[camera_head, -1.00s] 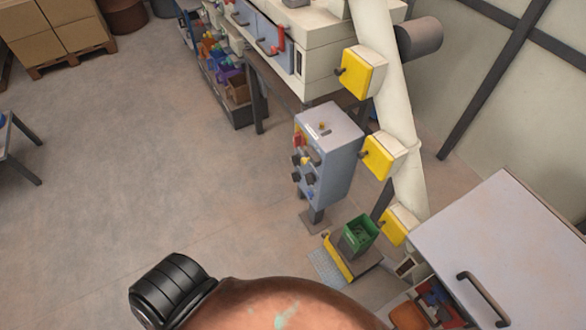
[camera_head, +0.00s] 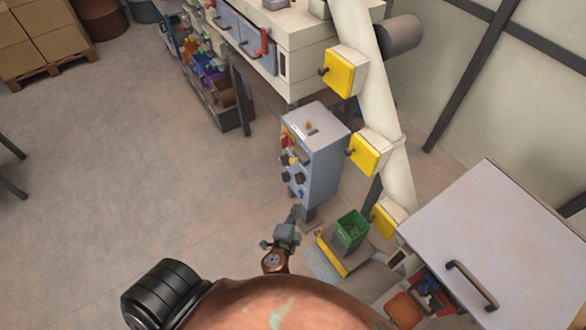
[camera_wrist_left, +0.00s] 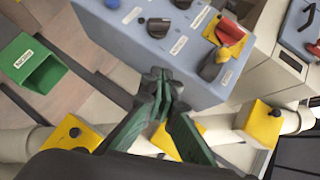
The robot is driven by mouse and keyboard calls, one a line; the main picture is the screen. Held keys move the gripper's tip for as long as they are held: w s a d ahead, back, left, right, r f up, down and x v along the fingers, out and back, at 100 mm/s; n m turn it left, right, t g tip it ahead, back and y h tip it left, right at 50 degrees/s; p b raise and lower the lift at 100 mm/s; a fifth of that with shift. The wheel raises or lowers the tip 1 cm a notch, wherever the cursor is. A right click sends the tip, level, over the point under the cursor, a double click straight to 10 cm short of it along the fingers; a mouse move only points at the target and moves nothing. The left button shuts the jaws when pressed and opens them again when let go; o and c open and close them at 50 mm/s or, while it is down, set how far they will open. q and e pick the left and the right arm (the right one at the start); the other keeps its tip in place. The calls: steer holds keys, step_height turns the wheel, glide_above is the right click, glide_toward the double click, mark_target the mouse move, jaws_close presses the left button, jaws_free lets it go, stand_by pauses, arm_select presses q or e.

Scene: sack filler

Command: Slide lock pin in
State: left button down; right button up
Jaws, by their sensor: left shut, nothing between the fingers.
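My left gripper (camera_head: 292,222) is in the lower middle of the head view, in front of the grey-blue control box (camera_head: 321,165). It is shut and empty. In the left wrist view its dark green fingers (camera_wrist_left: 160,88) meet near the lower edge of the control box (camera_wrist_left: 135,45). I cannot tell whether they touch it. Yellow blocks (camera_head: 339,73) (camera_head: 364,156) (camera_head: 383,219) sit along a white slanting pipe (camera_head: 379,105), with dark knobs on them. I cannot tell which part is the lock pin. My right gripper is out of view.
A green bin (camera_head: 352,229) stands on a yellow-edged platform (camera_head: 331,254) right of the gripper. A grey cabinet top with a dark handle (camera_head: 471,284) is at the right. The control box carries a red switch (camera_wrist_left: 229,30) and dark knobs. Open floor (camera_head: 130,170) lies left.

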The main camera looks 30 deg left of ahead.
arm_select(q)
step_height(320, 180, up, 10)
steer(key=t+y, duration=0.1)
steer(key=shift+w+a+f+m+t, duration=0.2)
steer(key=shift+a+f+m+t, duration=0.1)
steer(key=shift+a, duration=0.15)
steer(key=p, duration=0.1)
glide_toward(290, 160)
steer(key=w+d, duration=0.4)
steer(key=w, duration=0.1)
steer(key=a, duration=0.1)
steer(key=w+a+f, duration=0.1)
steer(key=a, duration=0.1)
steer(key=shift+w+a+f, duration=0.25)
steer(key=shift+a+f, duration=0.05)
steer(key=shift+f, duration=0.05)
steer(key=shift+w+a+r, duration=0.1)
steer(key=shift+w+a, duration=0.2)
steer(key=shift+a, duration=0.55)
steer(key=shift+w+a, duration=0.3)
steer(key=shift+a, duration=0.55)
